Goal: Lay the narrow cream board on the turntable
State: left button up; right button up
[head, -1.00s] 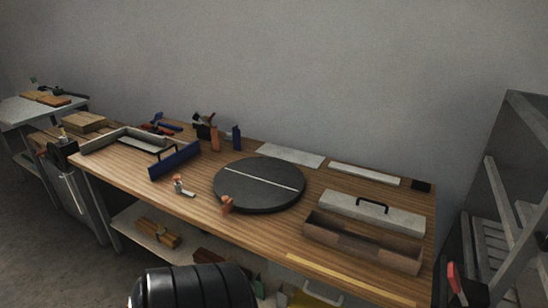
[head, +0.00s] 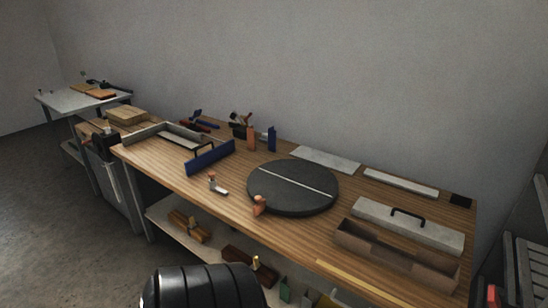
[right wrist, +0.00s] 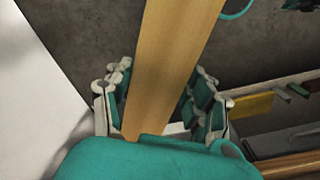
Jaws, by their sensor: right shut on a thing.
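The turntable (head: 278,200) is a dark round disc on the wooden workbench, with a thin pale line across its top. Nothing lies on it. My right gripper (right wrist: 155,100) shows only in the right wrist view, with its teal-padded fingers on both sides of a long, narrow, cream-tan wooden board (right wrist: 172,45). The board runs away from the palm and out of the top of the picture; its far end is hidden. Neither gripper is in the head view, and the left is in no view.
A small orange-brown piece (head: 260,204) stands at the turntable's front left edge.

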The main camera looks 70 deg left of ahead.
aim_at(292, 182)
jog(key=k+j+u, duration=0.1)
jog(key=j+u, duration=0.8)
jog(key=j, duration=0.1)
